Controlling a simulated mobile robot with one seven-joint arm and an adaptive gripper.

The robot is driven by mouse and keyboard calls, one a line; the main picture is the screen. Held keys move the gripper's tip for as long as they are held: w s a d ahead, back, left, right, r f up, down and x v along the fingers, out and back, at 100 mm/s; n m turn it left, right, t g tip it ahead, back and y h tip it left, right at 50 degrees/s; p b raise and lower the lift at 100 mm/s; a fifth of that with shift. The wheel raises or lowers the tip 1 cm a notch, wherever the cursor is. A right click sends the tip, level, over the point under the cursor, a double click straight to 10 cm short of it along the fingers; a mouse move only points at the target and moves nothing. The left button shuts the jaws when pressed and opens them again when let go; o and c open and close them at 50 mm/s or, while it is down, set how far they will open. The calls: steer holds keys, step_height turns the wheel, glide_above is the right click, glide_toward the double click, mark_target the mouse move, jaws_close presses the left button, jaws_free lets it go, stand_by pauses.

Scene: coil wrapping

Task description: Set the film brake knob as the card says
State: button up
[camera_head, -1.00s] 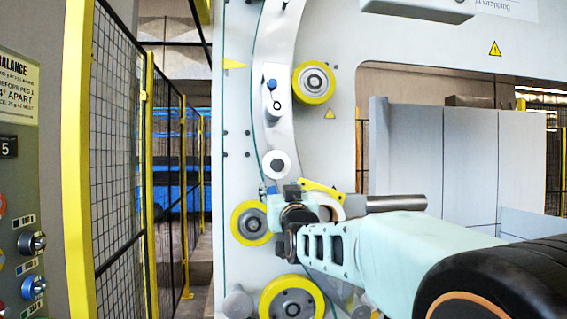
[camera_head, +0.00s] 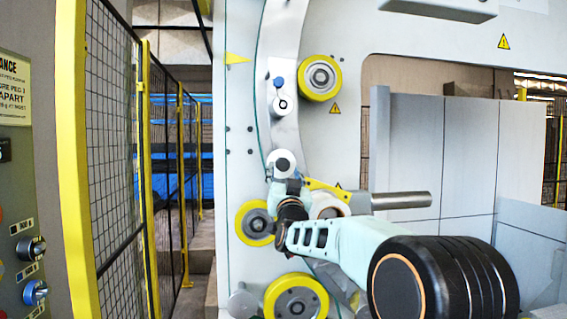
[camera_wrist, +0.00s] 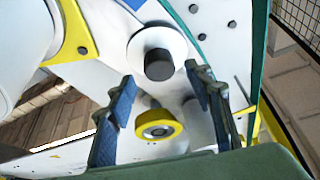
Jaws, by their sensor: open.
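A white round part with a dark centre (camera_head: 281,163) sits on the curved rail; I cannot tell whether it is the film brake knob. In the wrist view a white disc with a dark grey round end (camera_wrist: 158,64) lies ahead of the fingertips. My gripper (camera_head: 285,184) is just below the white round part in the head view, overlapping its lower edge. In the wrist view my gripper (camera_wrist: 160,78) is open, with nothing between its fingers. The card (camera_head: 14,90) is cut off at the left edge; its setting cannot be read.
A blue-topped fitting (camera_head: 278,82) is higher on the rail. Yellow-rimmed wheels (camera_head: 320,78) are on the machine face, one (camera_wrist: 160,125) showing between my fingers. A metal bar (camera_head: 400,200) sticks out to the right. A mesh fence (camera_head: 110,140) stands left.

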mark_target(283, 166)
steer(key=shift+p+x, duration=0.55)
steer(key=shift+x, duration=1.2)
steer(key=c, duration=1.2)
